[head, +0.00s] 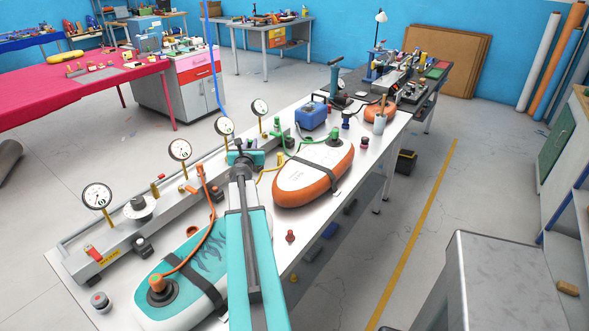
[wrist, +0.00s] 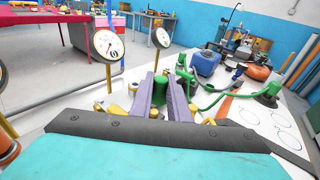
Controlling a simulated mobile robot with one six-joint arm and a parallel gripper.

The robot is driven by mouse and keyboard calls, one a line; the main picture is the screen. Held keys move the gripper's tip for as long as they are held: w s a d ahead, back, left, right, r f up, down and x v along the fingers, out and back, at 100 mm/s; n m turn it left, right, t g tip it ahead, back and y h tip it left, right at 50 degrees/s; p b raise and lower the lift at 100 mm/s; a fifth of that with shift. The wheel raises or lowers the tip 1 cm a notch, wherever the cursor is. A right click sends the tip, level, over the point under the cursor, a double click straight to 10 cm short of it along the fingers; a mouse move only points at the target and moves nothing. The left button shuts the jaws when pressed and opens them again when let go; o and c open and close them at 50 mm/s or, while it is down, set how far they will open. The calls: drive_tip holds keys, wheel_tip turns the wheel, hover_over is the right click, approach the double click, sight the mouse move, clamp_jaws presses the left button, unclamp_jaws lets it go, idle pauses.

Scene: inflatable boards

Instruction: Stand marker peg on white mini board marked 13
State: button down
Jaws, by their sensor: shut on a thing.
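My gripper (wrist: 165,98) is shut on a green peg-like thing (wrist: 158,110), which shows between the two purple-grey fingers in the wrist view. In the head view my gripper (head: 242,158) is over the bench, near the gauge rail, and the arm hides what it holds. A white board with an orange rim (head: 298,178) lies right of the gripper, with a dark strap across it and a green hose fitting at its far end. Its white top also shows in the wrist view (wrist: 248,112), with blue outlined circles. I cannot read a 13 on it.
A teal and white board (head: 150,312) with an orange hose lies at the near left. Several gauges (head: 97,196) stand along the rail. A small red peg (head: 290,236) stands near the bench's front edge. A blue box (head: 311,116) is behind the orange-rimmed board.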

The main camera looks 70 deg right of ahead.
sight(294, 167)
drive_tip(key=s+d+m+g, duration=0.1)
drive_tip(key=s+d+g, duration=0.1)
drive_tip(key=s, duration=0.3)
drive_tip(key=s+d+m+g, duration=0.2)
drive_tip(key=s+d, duration=0.1)
drive_tip(key=s, duration=0.3)
drive_tip(key=s+d+m+g+h, duration=0.1)
drive_tip(key=s+d+m+g, duration=0.1)
drive_tip(key=s, duration=0.4)
drive_tip(key=shift+d+f+g+b, duration=0.35)
drive_tip(key=shift+f+g+b, duration=0.05)
drive_tip(key=shift+g, duration=0.2)
drive_tip(key=s+m+g, duration=0.1)
drive_tip(key=s+g, duration=0.1)
drive_tip(key=s, duration=0.3)
drive_tip(key=s+d+m+g+y, duration=0.1)
drive_tip(key=s+m+g, duration=0.1)
drive_tip(key=s, duration=0.2)
drive_tip(key=s+d+m+g, duration=0.1)
drive_tip(key=s+g, duration=0.1)
drive_tip(key=s, duration=0.3)
drive_tip(key=shift+s+f+m+y+b, duration=0.25)
drive_tip(key=shift+s+m+y+b, duration=0.05)
drive_tip(key=shift+s+m+y, duration=0.1)
drive_tip(key=shift+w+a, duration=0.1)
drive_tip(key=shift+w, duration=0.05)
